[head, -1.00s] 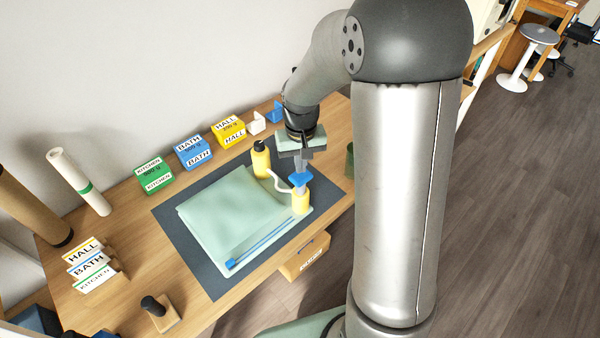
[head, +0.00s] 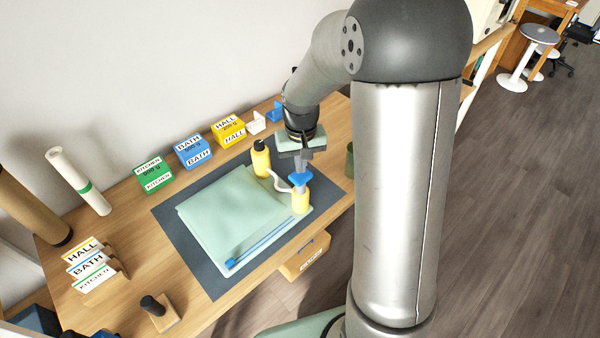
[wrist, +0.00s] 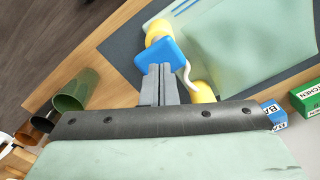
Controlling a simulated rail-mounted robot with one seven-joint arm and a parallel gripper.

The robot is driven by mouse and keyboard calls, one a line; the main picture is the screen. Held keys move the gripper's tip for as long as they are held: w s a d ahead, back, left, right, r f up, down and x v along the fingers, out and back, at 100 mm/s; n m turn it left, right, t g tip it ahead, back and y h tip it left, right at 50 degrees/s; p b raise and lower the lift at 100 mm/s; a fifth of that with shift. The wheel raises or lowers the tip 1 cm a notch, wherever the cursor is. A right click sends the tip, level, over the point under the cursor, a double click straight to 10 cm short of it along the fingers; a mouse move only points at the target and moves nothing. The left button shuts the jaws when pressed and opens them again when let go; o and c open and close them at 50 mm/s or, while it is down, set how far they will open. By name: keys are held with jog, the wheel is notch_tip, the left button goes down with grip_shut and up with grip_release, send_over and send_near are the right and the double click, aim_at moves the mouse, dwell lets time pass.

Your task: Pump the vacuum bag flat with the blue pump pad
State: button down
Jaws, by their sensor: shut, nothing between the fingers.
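The pale green vacuum bag (head: 230,215) lies on a dark mat, with a blue strip (head: 262,243) along its near edge. A yellow pump (head: 301,202) stands at the bag's right corner with the blue pump pad (head: 300,179) on top. A pale hose links it to a yellow bottle (head: 261,159) behind. My gripper (head: 302,166) points down just above the pad, shut and empty. In the wrist view the fingertips (wrist: 159,70) overlap the blue pad (wrist: 160,54); whether they touch it I cannot tell. The bag (wrist: 250,45) looks low with soft folds.
Green (head: 154,176), blue (head: 193,151) and yellow (head: 228,131) labelled blocks line the back of the table. A label rack (head: 90,265) and a dark-knobbed block (head: 160,312) stand at the left front. A green cup (wrist: 75,90) is near the pump.

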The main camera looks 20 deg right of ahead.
aim_at(301, 177)
jog(key=shift+f+b, duration=2)
jog(key=shift+f, duration=0.85)
jog(key=shift+r, duration=0.1)
jog(key=shift+r+p, duration=1.1)
jog(key=shift+r, duration=0.55)
jog(key=shift+r+p, duration=0.7)
jog(key=shift+r, duration=0.2)
notch_tip(301, 177, up, 7)
jog(key=p, duration=0.4)
jog(key=shift+p, duration=0.4)
